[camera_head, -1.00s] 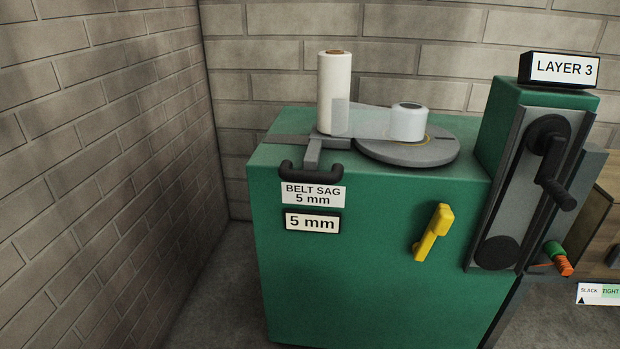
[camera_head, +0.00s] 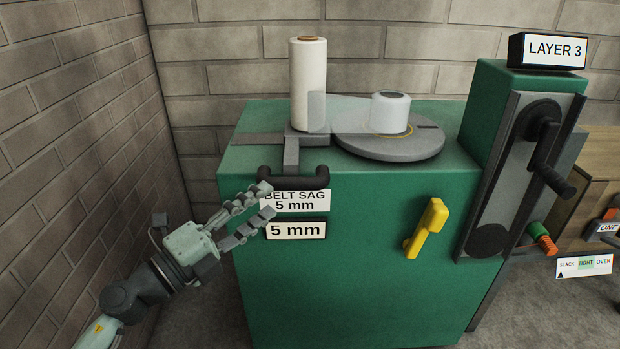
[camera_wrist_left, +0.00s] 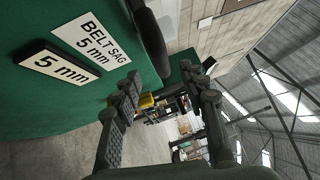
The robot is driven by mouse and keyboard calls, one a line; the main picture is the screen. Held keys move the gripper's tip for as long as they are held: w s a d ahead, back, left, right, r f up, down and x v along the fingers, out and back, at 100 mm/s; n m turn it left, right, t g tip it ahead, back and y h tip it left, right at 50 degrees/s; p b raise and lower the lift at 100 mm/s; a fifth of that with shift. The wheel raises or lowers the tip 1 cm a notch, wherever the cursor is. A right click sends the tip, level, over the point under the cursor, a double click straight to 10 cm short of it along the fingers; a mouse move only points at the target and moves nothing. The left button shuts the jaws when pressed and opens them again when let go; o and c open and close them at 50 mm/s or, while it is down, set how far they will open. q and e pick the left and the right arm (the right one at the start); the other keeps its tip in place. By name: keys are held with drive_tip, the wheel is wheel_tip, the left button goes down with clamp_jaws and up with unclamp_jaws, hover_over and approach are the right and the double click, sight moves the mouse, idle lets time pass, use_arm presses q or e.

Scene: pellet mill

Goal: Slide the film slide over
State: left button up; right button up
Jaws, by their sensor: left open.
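The film slide is a grey block (camera_head: 307,141) on the green cabinet top, carrying an upright white film roll (camera_head: 309,88). A grey arm runs from it to a black bar handle (camera_head: 293,181) at the cabinet's front edge. The handle also shows in the left wrist view (camera_wrist_left: 149,38). A clear film strip reaches right from the roll to a small white wrapped load (camera_head: 389,113) on a grey turntable (camera_head: 400,146). My left gripper (camera_head: 266,201) is open and empty, just left of and below the handle, apart from it as far as I can tell. My right gripper is out of view.
The green cabinet (camera_head: 340,270) bears a "BELT SAG 5 mm" label and a "5 mm" display (camera_head: 296,229) below the handle. A yellow lever (camera_head: 427,229) and a crank (camera_head: 550,160) are to the right. A brick wall (camera_head: 80,130) stands close on the left.

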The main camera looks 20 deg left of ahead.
sight(284, 189)
use_arm(q)
drive_tip(key=shift+w+d+r, duration=0.2)
drive_tip(key=shift+w+d, duration=0.1)
drive_tip(key=p+x, duration=0.2)
drive_tip(key=x, duration=0.4)
drive_tip(key=shift+w+d+f, duration=0.1)
drive_tip(key=shift+w+d, duration=0.1)
drive_tip(key=shift+w, duration=0.15)
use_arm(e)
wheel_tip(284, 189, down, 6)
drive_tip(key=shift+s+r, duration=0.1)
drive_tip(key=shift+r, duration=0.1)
use_arm(q)
drive_tip(key=shift+c, duration=0.4)
clamp_jaws()
